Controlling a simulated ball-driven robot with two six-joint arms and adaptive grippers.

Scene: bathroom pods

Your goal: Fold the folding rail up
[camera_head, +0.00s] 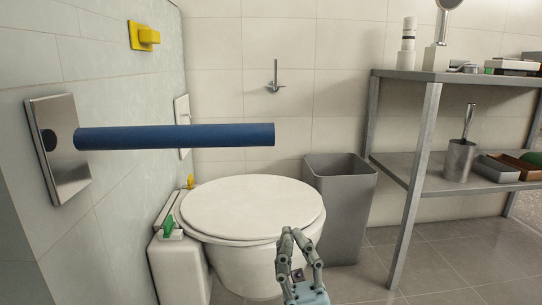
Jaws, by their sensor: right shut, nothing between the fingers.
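The folding rail (180,136) is a dark blue bar fixed to a steel wall plate (70,170) on the left wall. It sticks out level, above the toilet and to the left of centre. My right gripper (291,236) is at the lower middle, in front of the toilet bowl. It is shut and empty, its fingertips pointing up. It is below and a little right of the rail's free end, apart from it. My left gripper is not in view.
The toilet (250,207) has its lid down. A grey bin (340,205) stands right of it, then a metal shelf unit (424,100) with several items. A yellow fitting (143,36) is on the left wall above the rail. Floor at the lower right is clear.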

